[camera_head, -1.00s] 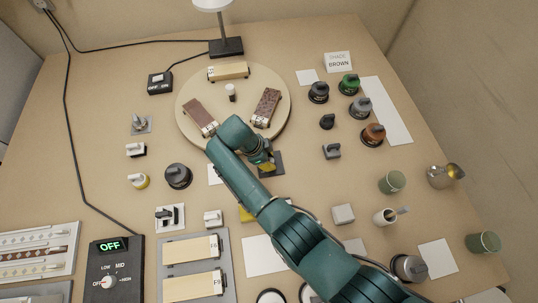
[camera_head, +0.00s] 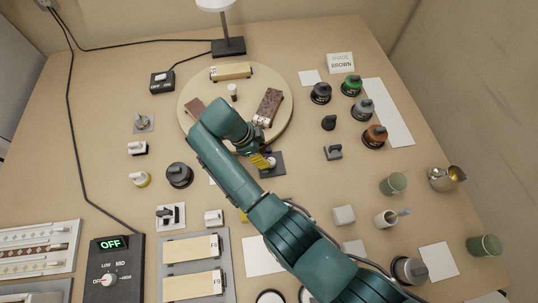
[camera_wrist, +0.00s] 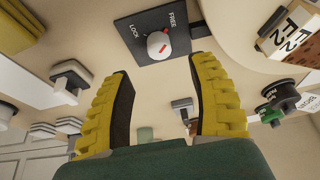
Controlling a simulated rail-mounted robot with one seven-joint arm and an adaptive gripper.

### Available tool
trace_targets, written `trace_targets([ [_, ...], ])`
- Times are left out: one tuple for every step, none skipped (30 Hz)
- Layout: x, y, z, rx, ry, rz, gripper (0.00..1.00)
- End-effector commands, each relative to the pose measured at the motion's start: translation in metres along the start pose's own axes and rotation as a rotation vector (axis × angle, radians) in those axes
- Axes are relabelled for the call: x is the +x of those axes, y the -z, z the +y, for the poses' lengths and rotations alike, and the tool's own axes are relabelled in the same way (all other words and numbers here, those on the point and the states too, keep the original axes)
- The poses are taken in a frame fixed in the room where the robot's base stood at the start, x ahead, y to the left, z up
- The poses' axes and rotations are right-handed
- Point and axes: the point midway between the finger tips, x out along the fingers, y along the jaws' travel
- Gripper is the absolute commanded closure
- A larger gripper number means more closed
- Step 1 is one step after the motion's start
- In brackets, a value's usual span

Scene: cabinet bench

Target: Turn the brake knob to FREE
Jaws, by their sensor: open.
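The brake knob (camera_wrist: 158,45) is a round pale knob with a red mark, on a dark square plate (camera_wrist: 150,22) lettered LOCK and FREE. In the wrist view it lies just beyond and between my fingertips. In the head view my gripper (camera_head: 261,160) is over the left part of the dark plate (camera_head: 277,168), and the pale knob (camera_head: 271,162) partly shows beside the fingers.
A round cream turntable (camera_head: 229,72) with several blocks stands just behind the plate. A small dark-based switch (camera_head: 333,152) stands to the right, and a dark round knob (camera_head: 179,175) to the left. Cups (camera_head: 392,183) and a jug (camera_head: 446,178) are at the right.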

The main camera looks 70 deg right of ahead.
Motion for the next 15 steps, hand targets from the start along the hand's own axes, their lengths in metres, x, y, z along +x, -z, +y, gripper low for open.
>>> trace_targets([
  [-0.013,-0.001,-0.001,0.0,0.003,-0.002,0.41],
  [-0.019,0.0,-0.001,0.0,0.003,-0.002,0.41],
  [-0.027,0.0,-0.001,0.0,0.002,-0.001,0.41],
  [-0.031,0.0,-0.001,0.0,0.001,-0.001,0.41],
  [-0.035,0.0,0.0,0.0,0.0,-0.001,0.41],
  [-0.04,0.0,0.0,-0.001,-0.001,0.0,0.41],
  [-0.042,0.0,0.0,-0.001,0.0,0.0,0.41],
  [-0.044,0.0,0.0,-0.001,0.0,0.0,0.41],
  [-0.046,0.0,0.0,-0.001,-0.001,0.0,0.41],
  [-0.047,0.0,0.0,-0.001,-0.001,0.0,0.41],
  [-0.047,0.0,0.0,-0.001,-0.001,0.0,0.41],
  [-0.047,0.0,0.0,-0.001,-0.002,0.001,0.41],
  [-0.047,0.0,0.0,0.0,-0.002,0.001,0.41],
  [-0.047,0.0,0.0,0.0,-0.001,0.001,0.41],
  [-0.047,0.0,0.0,0.0,-0.001,0.001,0.41],
])
